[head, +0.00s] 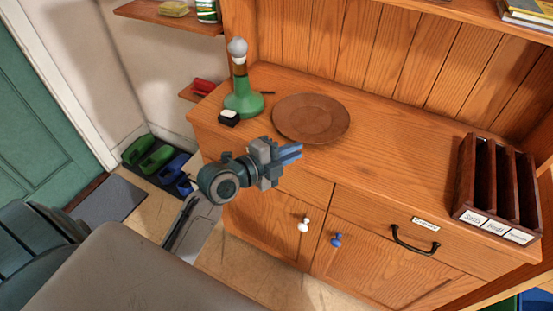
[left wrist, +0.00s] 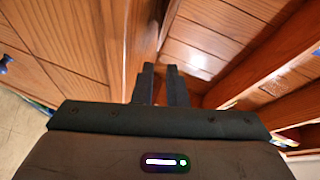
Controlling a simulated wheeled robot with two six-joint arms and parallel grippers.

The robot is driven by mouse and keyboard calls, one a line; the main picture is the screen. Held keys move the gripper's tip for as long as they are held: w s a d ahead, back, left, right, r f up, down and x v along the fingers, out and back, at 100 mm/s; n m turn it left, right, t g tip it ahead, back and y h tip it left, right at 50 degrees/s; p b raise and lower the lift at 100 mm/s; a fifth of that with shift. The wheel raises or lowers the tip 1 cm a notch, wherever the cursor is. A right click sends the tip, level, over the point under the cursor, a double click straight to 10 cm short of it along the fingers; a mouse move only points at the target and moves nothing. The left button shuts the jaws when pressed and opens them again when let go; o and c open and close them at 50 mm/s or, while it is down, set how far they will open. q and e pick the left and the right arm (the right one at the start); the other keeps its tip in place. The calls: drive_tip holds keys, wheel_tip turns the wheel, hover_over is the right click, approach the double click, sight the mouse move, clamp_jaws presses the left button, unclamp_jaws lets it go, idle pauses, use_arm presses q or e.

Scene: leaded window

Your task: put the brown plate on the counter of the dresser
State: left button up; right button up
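The brown plate (head: 311,118) is round and lies flat on the dresser's counter (head: 395,149), towards its left half. My left gripper (head: 299,152) is at the counter's front edge, just in front of the plate's near rim. Its two fingers show a narrow gap with nothing between them, also in the left wrist view (left wrist: 160,72). It looks apart from the plate. I cannot make out the plate in the left wrist view. My right gripper is not in view.
A green lamp-like object (head: 242,98) and a small black-and-white item (head: 229,118) stand left of the plate. A dark wooden letter rack (head: 495,190) stands at the counter's right end. Counter between plate and rack is clear. Green shoes (head: 148,152) lie on the floor left.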

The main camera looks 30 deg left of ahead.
use_arm(q)
drive_tip(key=shift+v, duration=2.7)
